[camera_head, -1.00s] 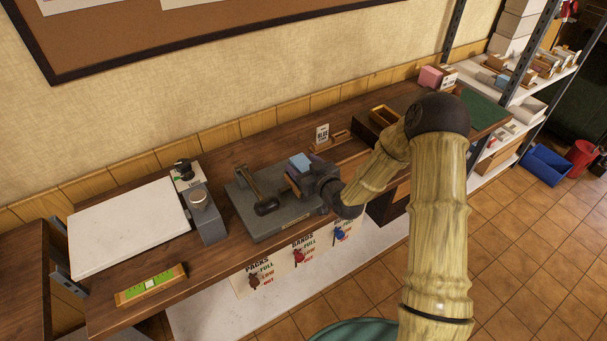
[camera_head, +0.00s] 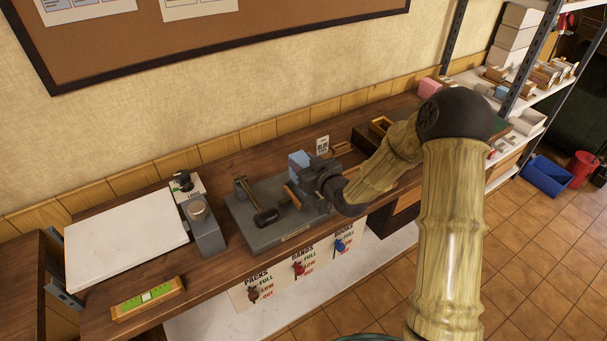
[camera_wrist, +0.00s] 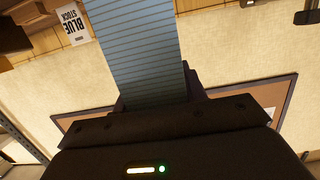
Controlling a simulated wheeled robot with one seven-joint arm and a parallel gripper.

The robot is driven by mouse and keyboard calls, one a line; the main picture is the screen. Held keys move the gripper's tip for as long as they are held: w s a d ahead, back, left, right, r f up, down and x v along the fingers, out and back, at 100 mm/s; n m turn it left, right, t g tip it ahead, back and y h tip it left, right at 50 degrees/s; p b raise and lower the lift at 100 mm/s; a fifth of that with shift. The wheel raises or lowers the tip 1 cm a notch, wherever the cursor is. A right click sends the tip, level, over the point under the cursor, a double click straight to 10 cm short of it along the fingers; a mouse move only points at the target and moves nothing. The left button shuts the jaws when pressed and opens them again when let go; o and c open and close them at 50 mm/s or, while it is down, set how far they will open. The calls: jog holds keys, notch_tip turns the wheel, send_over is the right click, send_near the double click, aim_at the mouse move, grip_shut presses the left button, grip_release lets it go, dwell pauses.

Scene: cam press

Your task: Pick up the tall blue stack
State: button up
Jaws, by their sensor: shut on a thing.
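The tall blue stack (camera_wrist: 138,45) fills the upper middle of the wrist view, with thin layered lines across its face. In the head view the blue stack (camera_head: 299,162) shows as a small pale blue block just beyond my gripper (camera_head: 312,182). My gripper is shut on the stack, over the right part of the grey press base (camera_head: 250,222). In the wrist view my gripper (camera_wrist: 155,98) has its jaws against the stack's near end. The fingertips are mostly hidden in the head view.
A grey device (camera_head: 207,230) and a white board (camera_head: 125,235) are at the left. A wooden tray (camera_head: 381,125) lies to the right.

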jog(key=shift+r, duration=2.3)
jog(key=shift+w+d, duration=0.1)
